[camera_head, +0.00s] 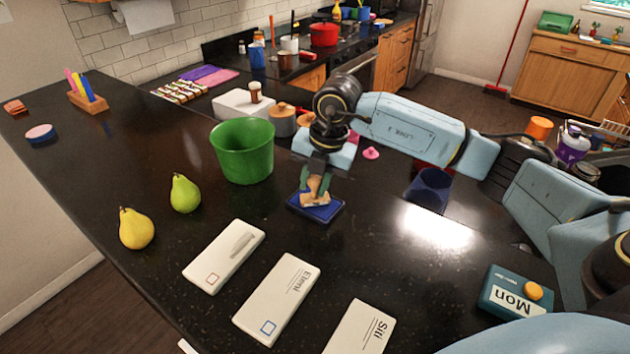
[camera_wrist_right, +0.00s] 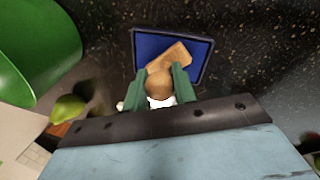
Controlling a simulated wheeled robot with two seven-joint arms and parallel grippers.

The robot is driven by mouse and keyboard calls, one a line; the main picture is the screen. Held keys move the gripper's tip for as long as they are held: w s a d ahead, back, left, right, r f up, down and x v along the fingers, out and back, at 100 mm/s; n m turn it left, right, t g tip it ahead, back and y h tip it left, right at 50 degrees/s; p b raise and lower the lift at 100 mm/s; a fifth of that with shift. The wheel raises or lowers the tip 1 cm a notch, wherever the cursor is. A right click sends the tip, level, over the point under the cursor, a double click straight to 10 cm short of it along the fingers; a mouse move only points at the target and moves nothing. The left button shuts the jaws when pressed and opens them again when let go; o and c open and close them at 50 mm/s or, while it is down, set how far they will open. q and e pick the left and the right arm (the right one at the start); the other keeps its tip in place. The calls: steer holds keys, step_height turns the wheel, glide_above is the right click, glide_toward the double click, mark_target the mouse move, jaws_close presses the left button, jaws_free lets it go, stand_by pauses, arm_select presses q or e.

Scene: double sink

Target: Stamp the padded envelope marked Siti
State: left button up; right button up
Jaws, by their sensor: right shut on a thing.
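The padded envelope marked Siti (camera_head: 360,328) lies on the dark counter at the bottom of the head view, partly cut off by the frame edge. A wooden stamp (camera_head: 316,197) stands on the blue ink pad (camera_head: 328,211). My right gripper (camera_head: 317,185) is shut on the stamp, above the pad. In the right wrist view the stamp (camera_wrist_right: 169,62) shows between the green fingers (camera_wrist_right: 160,85), over the blue pad (camera_wrist_right: 150,45); whether it presses on the pad is hard to tell. My left gripper is not in view.
An envelope marked Eleni (camera_head: 275,300) and another envelope (camera_head: 224,256) lie left of Siti's. A green bucket (camera_head: 242,151), a green pear (camera_head: 185,194) and a yellow pear (camera_head: 136,229) stand farther left. A box marked Mon (camera_head: 511,292) lies at right. Counter between pad and envelopes is clear.

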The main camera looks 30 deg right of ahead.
steer(key=shift+f, duration=0.1)
stand_by(0.3)
steer(key=shift+w+a+p+v, duration=0.2)
steer(key=shift+p+v, duration=0.6)
steer(key=shift+v, duration=0.35)
steer(key=shift+w+a+p+v, duration=0.15)
steer(key=shift+p+v, duration=0.7)
steer(key=shift+v, duration=0.35)
steer(key=shift+w+a+p+v, duration=0.2)
steer(key=shift+p+v, duration=0.6)
steer(key=shift+v, duration=0.35)
steer(key=shift+s, duration=0.1)
